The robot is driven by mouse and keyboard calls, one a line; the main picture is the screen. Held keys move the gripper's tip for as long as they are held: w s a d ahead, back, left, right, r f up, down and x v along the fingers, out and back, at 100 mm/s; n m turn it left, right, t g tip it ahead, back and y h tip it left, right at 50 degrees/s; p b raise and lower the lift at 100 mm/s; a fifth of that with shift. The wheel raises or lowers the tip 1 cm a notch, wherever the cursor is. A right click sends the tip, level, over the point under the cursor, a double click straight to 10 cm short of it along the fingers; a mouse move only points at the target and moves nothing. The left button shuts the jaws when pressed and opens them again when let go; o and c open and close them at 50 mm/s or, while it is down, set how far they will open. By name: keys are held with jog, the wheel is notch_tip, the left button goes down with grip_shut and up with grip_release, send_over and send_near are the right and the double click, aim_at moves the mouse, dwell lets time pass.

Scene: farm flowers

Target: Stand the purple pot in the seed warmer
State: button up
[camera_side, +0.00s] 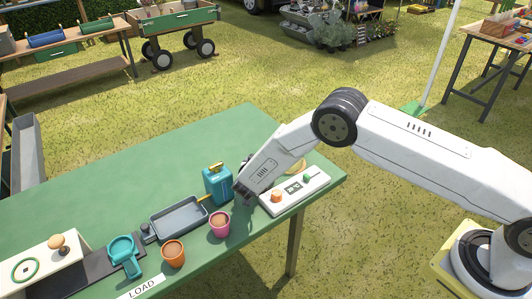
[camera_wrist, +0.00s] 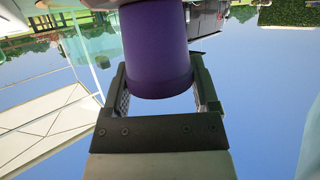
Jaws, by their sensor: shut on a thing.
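The purple pot (camera_wrist: 157,50) fills the upper middle of the wrist view. My gripper (camera_wrist: 160,90) has one dark finger on each side of it and is shut on it. In the side view my gripper (camera_side: 244,188) is low over the right part of the green table, behind the pink pot and beside the teal can. The purple pot is hidden or too small to make out there. I cannot tell for sure which device is the seed warmer; a white box with a green ring (camera_side: 25,269) and a wooden knob stands at the table's left end.
On the green table (camera_side: 215,140) are a pink pot (camera_side: 219,226), an orange pot (camera_side: 173,254), a grey tray (camera_side: 180,219), a teal can (camera_side: 217,186), a teal scoop-like thing (camera_side: 124,256) and a white panel with knobs (camera_side: 296,191). The table's back middle is clear.

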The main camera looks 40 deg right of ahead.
jog(key=o, duration=1.1)
jog(key=shift+o, duration=0.2)
jog(key=shift+r, duration=0.1)
jog(key=shift+s+a+r, duration=0.1)
jog(key=shift+s+a, duration=0.05)
jog(key=v, duration=1.1)
jog(key=shift+s+a, duration=0.2)
jog(key=shift+r, duration=0.2)
